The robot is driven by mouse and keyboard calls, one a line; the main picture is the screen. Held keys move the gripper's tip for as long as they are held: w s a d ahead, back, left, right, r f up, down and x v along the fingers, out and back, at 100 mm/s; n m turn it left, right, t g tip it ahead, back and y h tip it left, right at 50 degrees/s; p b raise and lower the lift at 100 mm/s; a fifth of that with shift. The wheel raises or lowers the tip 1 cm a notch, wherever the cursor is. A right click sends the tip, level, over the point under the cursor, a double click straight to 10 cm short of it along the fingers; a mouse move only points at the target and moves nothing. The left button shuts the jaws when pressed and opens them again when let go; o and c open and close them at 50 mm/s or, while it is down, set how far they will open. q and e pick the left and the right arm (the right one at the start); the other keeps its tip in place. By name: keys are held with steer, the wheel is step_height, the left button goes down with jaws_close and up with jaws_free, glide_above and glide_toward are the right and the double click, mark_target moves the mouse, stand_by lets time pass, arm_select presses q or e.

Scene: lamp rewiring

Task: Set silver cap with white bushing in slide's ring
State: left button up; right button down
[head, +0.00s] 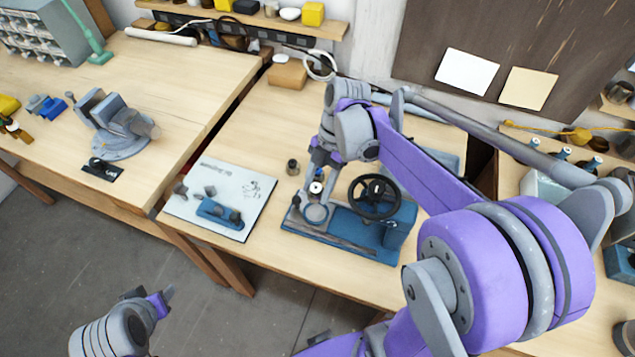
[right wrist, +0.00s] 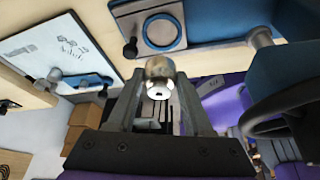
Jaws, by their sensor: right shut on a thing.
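The silver cap (right wrist: 160,67) with its white bushing (right wrist: 160,90) is between the fingers of my right gripper (right wrist: 160,105) in the right wrist view. In the head view my right gripper (head: 318,172) holds the white bushing (head: 316,187) above the blue fixture. The ring also shows in the right wrist view (right wrist: 181,31), apart from the cap. My left gripper (head: 165,298) is low at the left, away from the bench; its finger gap is unclear.
A black handwheel (head: 374,197) stands on the blue fixture (head: 350,246), right of the ring. A white sheet (head: 262,188) with blue and grey parts lies to the left. A vise (head: 120,135) is on the left bench.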

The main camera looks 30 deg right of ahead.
steer(key=shift+f+b, duration=0.8)
steer(key=shift+f, duration=1.15)
arm_select(q)
step_height(320, 180, down, 6)
steer(key=s+b, duration=0.2)
steer(key=s, duration=0.1)
steer(key=shift+r+g, duration=0.15)
steer(key=shift+g, duration=0.15)
arm_select(e)
steer(key=shift+f, duration=1.8)
steer(key=shift+f, duration=0.15)
steer(key=shift+c, duration=1.1)
jaws_free()
arm_select(q)
steer(key=shift+w+r, duration=0.2)
steer(key=shift+r, duration=0.1)
arm_select(e)
steer(key=v, duration=1.1)
arm_select(q)
steer(key=w+r+p, duration=0.3)
steer(key=r+p, duration=0.1)
steer(key=r, duration=0.2)
steer(key=shift+w+r+t, duration=0.15)
steer(key=shift+w+t, duration=0.1)
steer(key=shift+t, duration=0.15)
arm_select(e)
steer(key=a+v, duration=0.1)
steer(key=v, duration=0.7)
steer(key=shift+r, duration=0.5)
